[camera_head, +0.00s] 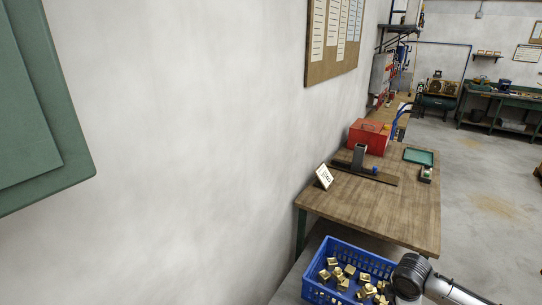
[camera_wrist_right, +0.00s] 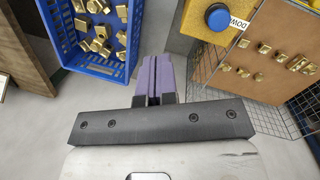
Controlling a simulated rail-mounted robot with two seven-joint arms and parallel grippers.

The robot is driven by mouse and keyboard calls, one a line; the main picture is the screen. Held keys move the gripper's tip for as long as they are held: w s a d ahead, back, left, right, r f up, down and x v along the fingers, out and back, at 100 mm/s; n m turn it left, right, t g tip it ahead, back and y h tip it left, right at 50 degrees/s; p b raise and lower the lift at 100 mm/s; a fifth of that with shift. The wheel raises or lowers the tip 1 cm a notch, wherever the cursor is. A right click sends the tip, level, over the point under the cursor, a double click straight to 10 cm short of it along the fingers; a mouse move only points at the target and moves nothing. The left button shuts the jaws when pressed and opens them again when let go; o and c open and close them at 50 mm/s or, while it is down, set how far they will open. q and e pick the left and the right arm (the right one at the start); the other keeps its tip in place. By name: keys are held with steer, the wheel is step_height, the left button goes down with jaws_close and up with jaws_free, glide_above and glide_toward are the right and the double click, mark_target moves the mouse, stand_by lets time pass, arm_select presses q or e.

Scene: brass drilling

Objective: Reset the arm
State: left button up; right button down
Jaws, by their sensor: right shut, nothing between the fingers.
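My right gripper (camera_wrist_right: 154,84) shows in the right wrist view with its purple fingers together and nothing between them. It hangs over grey floor, between a blue crate and a yellow box. In the head view, part of my right arm comes in from the lower right, beside the blue crate; its fingers cannot be made out there. My left gripper is in neither view.
The blue crate (camera_head: 313,286) holds several brass parts. It also shows in the right wrist view (camera_wrist_right: 107,69). A yellow box with a blue button (camera_wrist_right: 218,17) and a brown board (camera_wrist_right: 268,32) with brass parts are at right. A wooden table (camera_head: 411,219) stands behind the crate.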

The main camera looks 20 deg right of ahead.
steer(key=w+a+r+m+t+h, duration=0.2)
steer(key=w+a+r+m+t, duration=0.15)
steer(key=a, duration=0.25)
steer(key=s+a+r+m+t+y, duration=0.1)
steer(key=s+a+m+t, duration=0.2)
steer(key=a, duration=0.9)
steer(key=s+a+f+m+g+y, duration=0.1)
steer(key=s+a+f, duration=0.3)
steer(key=s, duration=0.3)
steer(key=s+a+f+m+g+y, duration=0.1)
steer(key=s+a+f, duration=0.25)
steer(key=s, duration=0.45)
steer(key=s+a+f+m+g+y, duration=0.1)
steer(key=s+a+f, duration=0.2)
steer(key=s+f, duration=0.3)
step_height(320, 180, up, 19)
steer(key=s+p, duration=0.1)
steer(key=p, duration=1.6)
steer(key=shift+s+f, duration=0.15)
steer(key=shift+s, duration=0.2)
steer(key=shift+g, duration=0.25)
